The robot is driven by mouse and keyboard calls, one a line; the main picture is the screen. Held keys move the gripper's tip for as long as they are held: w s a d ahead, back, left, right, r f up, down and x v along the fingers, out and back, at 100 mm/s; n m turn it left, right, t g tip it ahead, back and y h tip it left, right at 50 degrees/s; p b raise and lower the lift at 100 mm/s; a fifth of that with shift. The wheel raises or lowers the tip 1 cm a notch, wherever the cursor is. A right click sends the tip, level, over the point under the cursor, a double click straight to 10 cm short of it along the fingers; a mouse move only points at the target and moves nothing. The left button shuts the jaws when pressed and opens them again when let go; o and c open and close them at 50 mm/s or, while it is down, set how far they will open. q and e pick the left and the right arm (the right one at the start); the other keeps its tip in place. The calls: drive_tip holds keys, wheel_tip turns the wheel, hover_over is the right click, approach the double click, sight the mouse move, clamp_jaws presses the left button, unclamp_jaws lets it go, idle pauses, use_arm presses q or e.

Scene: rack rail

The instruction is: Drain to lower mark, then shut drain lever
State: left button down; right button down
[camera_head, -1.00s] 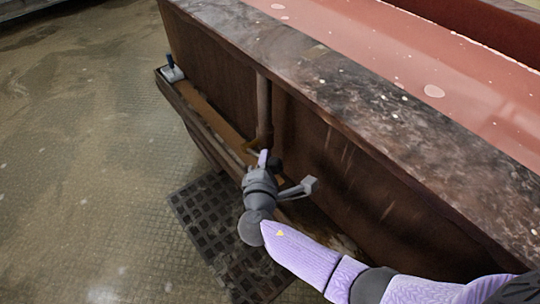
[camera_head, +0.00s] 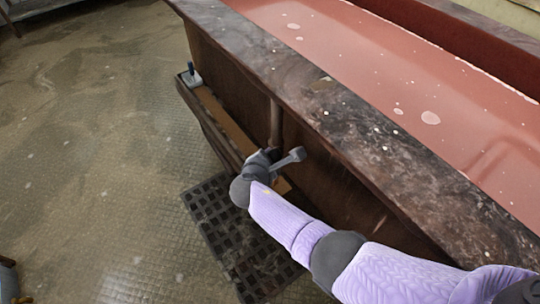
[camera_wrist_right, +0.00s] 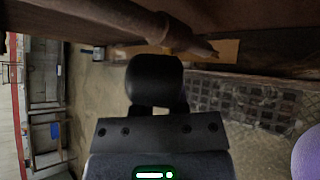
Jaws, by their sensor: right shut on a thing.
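The long tank (camera_head: 330,92) has a worn dark rim and holds reddish liquid (camera_head: 370,70) with pale spots on it. A brown drain pipe (camera_head: 275,122) runs down its near side; a brown pipe (camera_wrist_right: 140,18) also crosses the top of the right wrist view. My right gripper (camera_head: 268,153) is at the foot of the drain pipe, against the tank's side. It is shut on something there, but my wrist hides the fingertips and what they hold. The drain lever cannot be made out. No level mark can be made out. My left gripper is not in view.
A dark floor grate (camera_head: 215,215) lies below my right wrist. A brown trough or ledge (camera_head: 225,125) runs along the tank's foot, with a small blue-and-white object (camera_head: 192,77) at its far end. The floor to the left is open.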

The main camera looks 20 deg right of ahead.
drive_tip(key=shift+d+r, duration=0.1)
drive_tip(key=shift+d, duration=0.1)
drive_tip(key=c, duration=0.7)
unclamp_jaws()
drive_tip(key=shift+w, duration=0.1)
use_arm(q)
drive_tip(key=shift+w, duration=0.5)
use_arm(e)
drive_tip(key=shift+o, duration=0.2)
use_arm(q)
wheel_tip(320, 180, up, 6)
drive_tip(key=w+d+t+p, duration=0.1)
drive_tip(key=p, duration=0.5)
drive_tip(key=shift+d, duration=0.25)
use_arm(e)
drive_tip(key=v, duration=1)
